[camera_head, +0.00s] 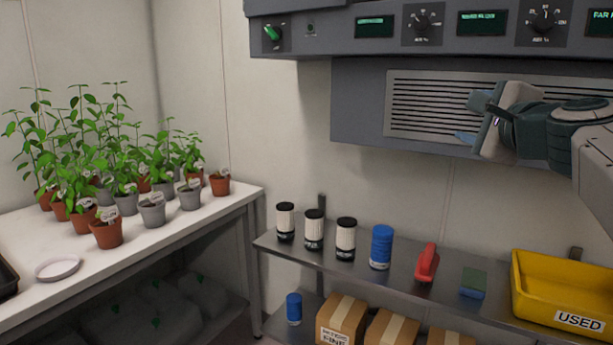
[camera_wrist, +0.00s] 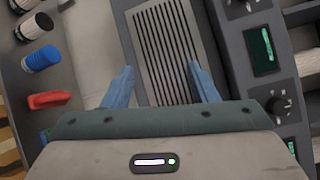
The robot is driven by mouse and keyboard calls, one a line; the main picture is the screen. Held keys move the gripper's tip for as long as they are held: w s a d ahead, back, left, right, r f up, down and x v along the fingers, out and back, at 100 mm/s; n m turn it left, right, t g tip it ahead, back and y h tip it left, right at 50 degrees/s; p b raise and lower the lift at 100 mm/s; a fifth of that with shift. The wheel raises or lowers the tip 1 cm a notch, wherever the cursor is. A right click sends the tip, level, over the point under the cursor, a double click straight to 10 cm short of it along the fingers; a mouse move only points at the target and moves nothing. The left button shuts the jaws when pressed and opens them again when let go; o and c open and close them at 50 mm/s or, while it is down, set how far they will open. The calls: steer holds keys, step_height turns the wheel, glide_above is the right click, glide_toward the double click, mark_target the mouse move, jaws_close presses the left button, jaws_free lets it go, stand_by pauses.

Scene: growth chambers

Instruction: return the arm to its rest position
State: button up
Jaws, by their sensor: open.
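My gripper (camera_head: 478,117) is raised at the upper right of the head view, in front of the vent grille (camera_head: 430,105) and above the metal shelf. My grey arm comes in from the right edge behind it. In the wrist view my gripper (camera_wrist: 162,82) shows two blue fingers spread wide apart, with nothing between them but the grille (camera_wrist: 160,40) behind. I cannot tell whether the fingers touch the grille.
A control panel (camera_head: 400,28) juts out overhead. The metal shelf (camera_head: 400,272) below holds white-and-black jars, a blue jar (camera_head: 381,247), a red tool (camera_head: 427,262), a sponge (camera_head: 472,282) and a yellow bin (camera_head: 530,300) marked USED. Potted plants stand on the left bench (camera_head: 185,235).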

steer(key=s+a+f+n+g+y+p, duration=0.1)
steer(key=s+a+f+n+g+p, duration=0.25)
steer(key=a+f+n, duration=0.3)
steer(key=s+a+f+n+g+y+p, duration=0.2)
steer(key=a+f+n+g+p, duration=0.25)
steer(key=a+f, duration=0.25)
steer(key=s+f+n+g+h+p, duration=0.3)
steer(key=s+f+n+g+p, duration=0.2)
steer(key=s+f+n, duration=0.4)
steer(key=s+a+f+g, duration=0.1)
steer(key=s+f, duration=0.1)
steer(key=s, duration=0.3)
steer(key=shift+s+f+g+h+p, duration=0.25)
steer(key=shift+g+h+p, duration=0.05)
steer(key=shift+g, duration=0.1)
steer(key=c, duration=0.4)
steer(key=shift+o, duration=0.2)
steer(key=shift+d, duration=0.1)
